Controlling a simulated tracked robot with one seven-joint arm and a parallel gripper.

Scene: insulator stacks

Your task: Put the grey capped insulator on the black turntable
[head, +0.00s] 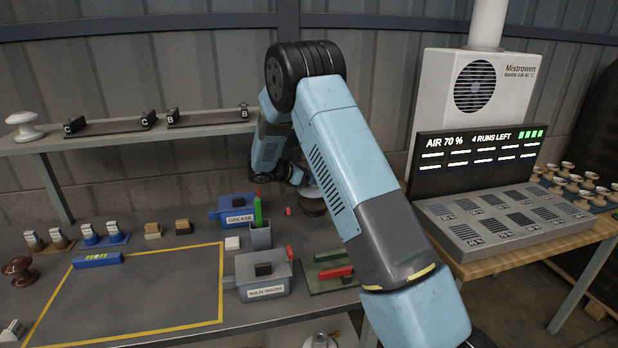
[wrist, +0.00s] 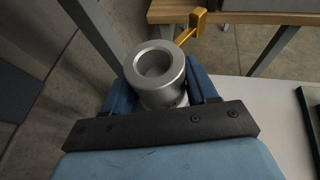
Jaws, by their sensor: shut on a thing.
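In the wrist view, my gripper (wrist: 160,100) has its blue fingers shut on a grey metal cap (wrist: 158,72) with a round hollow in its top. The body below the cap is mostly hidden by the cap and the gripper. In the head view, my large blue arm link hides the gripper and what it holds. A dark round thing (head: 312,204) on the bench shows partly behind that link; I cannot tell whether it is the black turntable. Another metal-topped piece (head: 320,341) is cut off at the bottom edge.
Blue grease box (head: 237,209), grey kiln wash box (head: 263,274) and a green-based stand with a red block (head: 335,272) crowd the bench near my arm. The yellow-outlined area (head: 150,290) is mostly clear. A control panel (head: 505,219) stands on the wooden table right. An orange bracket (wrist: 192,27) shows nearby.

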